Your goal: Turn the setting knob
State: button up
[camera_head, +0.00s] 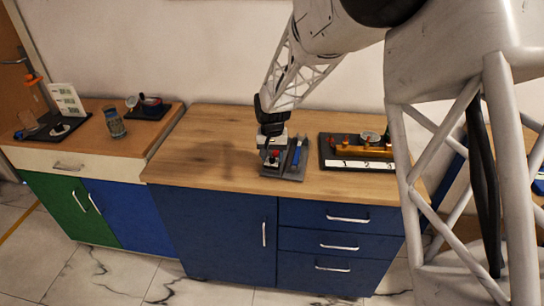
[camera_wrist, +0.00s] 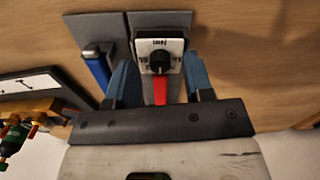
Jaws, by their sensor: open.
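The setting knob (camera_wrist: 160,62) is a small black round knob on a white marked plate (camera_wrist: 177,46) in the wrist view. The plate sits on a dark grey base (camera_wrist: 148,22). My gripper (camera_wrist: 160,80) is open, with one blue finger to the left and one to the right below the knob in the picture. A red strip (camera_wrist: 160,92) shows between the fingers, just below the knob. In the head view my gripper (camera_head: 271,140) is over the grey base (camera_head: 283,175), and the knob is hard to make out there. Whether the fingertips touch the knob cannot be told.
A dark tray with an orange fixture (camera_head: 360,148) and numbered white strip is to the right. The wooden worktop (camera_head: 205,150) left of the base is clear. A glass jar (camera_head: 115,123) stands farther left.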

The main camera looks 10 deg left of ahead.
aim_at(272, 158)
jog(key=shift+r, duration=3.55)
jog(key=shift+s+d+r, duration=0.2)
jog(key=shift+d+r, duration=0.15)
jog(key=s+d+r+t, duration=0.1)
jog(key=s+d+r, duration=0.5)
jog(key=s+d, duration=0.3)
jog(key=s+d+r, duration=0.6)
jog(key=s+d, duration=0.2)
jog(key=d, duration=0.1)
jog(key=s+d, duration=0.5)
jog(key=s, duration=0.6)
jog(key=s+d+m+t, duration=0.1)
jog(key=s+d, duration=0.3)
jog(key=s, duration=0.7)
jog(key=shift+s+d+t, duration=0.3)
jog(key=shift+d, duration=0.1)
